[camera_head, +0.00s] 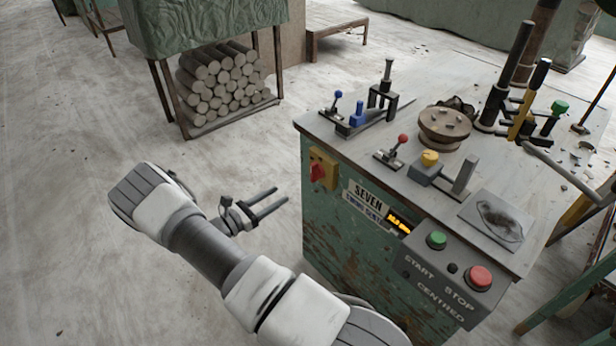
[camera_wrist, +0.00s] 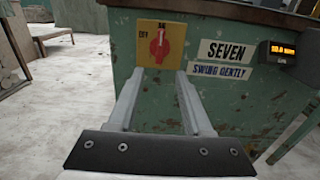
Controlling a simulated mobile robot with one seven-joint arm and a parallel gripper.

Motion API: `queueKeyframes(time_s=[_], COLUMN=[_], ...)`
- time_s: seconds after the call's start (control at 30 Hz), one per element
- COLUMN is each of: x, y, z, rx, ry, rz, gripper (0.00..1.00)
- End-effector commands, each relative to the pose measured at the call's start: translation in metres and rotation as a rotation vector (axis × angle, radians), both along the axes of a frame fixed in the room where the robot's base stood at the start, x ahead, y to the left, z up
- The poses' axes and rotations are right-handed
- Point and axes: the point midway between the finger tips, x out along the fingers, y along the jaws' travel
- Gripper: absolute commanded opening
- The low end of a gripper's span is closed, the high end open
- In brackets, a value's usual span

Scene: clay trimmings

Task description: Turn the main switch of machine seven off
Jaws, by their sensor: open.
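The main switch is a red rotary knob (camera_head: 317,172) on a yellow plate (camera_head: 328,165) on the green machine's front panel, near its left corner. In the wrist view the knob (camera_wrist: 158,46) stands roughly upright on its yellow plate (camera_wrist: 176,31), with small markings at the top and upper left. A label reading SEVEN (camera_head: 368,193) sits to the right of the plate. My gripper (camera_head: 281,199) is open and empty, left of the panel and apart from the knob. In the wrist view its two fingers (camera_wrist: 158,72) point toward the plate, with the knob just beyond their tips.
A control box with a green START button (camera_head: 437,240) and red STOP button (camera_head: 480,277) juts from the panel. A lit display (camera_wrist: 283,49) is right of the label. Levers and a round turntable (camera_head: 445,125) stand on top.

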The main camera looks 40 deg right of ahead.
Motion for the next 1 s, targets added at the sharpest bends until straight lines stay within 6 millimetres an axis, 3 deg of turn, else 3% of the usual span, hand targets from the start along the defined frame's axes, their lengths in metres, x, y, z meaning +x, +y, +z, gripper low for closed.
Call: queueKeyframes(time_s=[0.3, 0.5, 0.7, 1.0], x=[0.005, 0.007, 0.010, 0.010], y=[-0.072, -0.109, -0.130, -0.134], z=[-0.001, -0.001, 0.000, 0.000], rx=[0.000, 0.000, 0.001, 0.001], ry=[-0.002, -0.002, -0.002, -0.002], rz=[-0.005, -0.004, -0.001, 0.000], gripper=[0.50, 0.50, 0.50, 0.50])
